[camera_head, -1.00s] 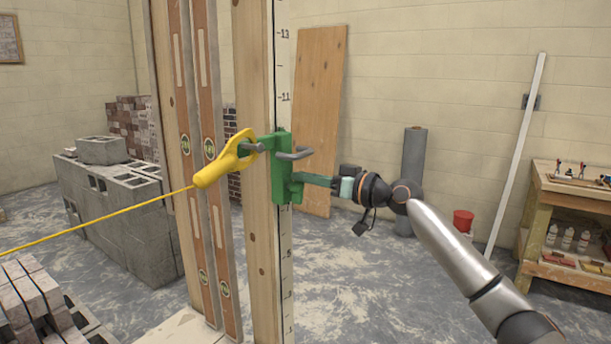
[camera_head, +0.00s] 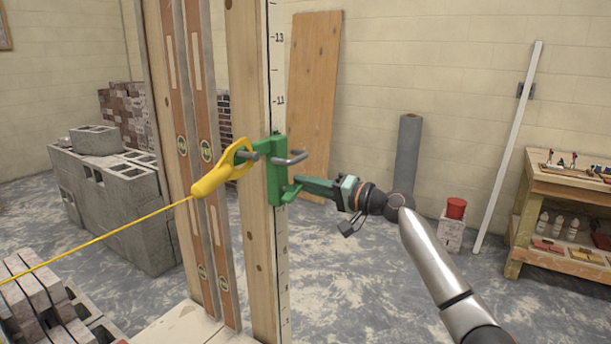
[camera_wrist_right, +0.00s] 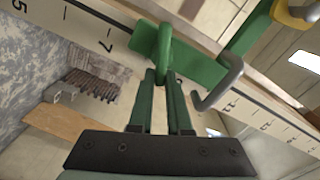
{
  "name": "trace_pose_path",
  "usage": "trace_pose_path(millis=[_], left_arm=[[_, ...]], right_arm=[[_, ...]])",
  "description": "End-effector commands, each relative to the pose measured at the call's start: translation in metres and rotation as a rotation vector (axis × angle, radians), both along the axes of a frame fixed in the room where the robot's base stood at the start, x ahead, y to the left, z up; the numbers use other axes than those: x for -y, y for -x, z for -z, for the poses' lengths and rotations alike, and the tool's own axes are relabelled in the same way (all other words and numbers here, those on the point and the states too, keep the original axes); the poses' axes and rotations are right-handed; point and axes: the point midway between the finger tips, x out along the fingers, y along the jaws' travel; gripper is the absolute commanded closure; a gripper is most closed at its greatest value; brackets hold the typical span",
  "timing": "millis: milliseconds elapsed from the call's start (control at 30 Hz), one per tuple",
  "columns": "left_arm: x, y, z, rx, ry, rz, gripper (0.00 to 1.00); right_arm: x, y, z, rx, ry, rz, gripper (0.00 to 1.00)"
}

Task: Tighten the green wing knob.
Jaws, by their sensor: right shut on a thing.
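The green clamp body (camera_head: 275,172) sits on the upright wooden post with a numbered scale. The green wing knob (camera_head: 291,192) is at the clamp's lower right side; in the right wrist view it shows as a green wing (camera_wrist_right: 165,55) between the fingertips. My right gripper (camera_head: 300,183) reaches in from the right and is shut on the knob. Its two green fingers also show in the right wrist view (camera_wrist_right: 164,78), close to the knob's wing. A grey bent hook (camera_head: 290,158) sticks out of the clamp just above. My left gripper is not in view.
A yellow line holder (camera_head: 220,172) hangs on the clamp's left, its yellow string (camera_head: 100,238) running left. Two levels (camera_head: 205,180) stand beside the post (camera_head: 250,130). Concrete blocks (camera_head: 115,200) stand left; a wooden shelf (camera_head: 560,190) stands far right. Floor behind my arm is mostly clear.

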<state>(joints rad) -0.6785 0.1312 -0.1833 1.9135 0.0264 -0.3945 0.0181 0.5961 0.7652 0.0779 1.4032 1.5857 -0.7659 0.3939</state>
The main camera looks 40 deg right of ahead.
Motion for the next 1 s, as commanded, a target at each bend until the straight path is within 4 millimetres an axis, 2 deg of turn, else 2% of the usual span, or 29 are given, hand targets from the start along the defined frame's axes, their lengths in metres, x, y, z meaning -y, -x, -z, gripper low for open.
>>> trace_pose_path(millis=[100,500,1000], left_arm=[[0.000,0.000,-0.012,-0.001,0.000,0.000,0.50],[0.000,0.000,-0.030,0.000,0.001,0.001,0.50],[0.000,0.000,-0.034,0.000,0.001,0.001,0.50]], right_arm=[[0.000,0.000,-0.001,-0.038,-0.100,0.000,1.00],[0.001,-0.001,0.005,-0.131,-0.328,-0.002,1.00],[0.002,-0.001,0.008,-0.157,-0.395,-0.001,1.00]])
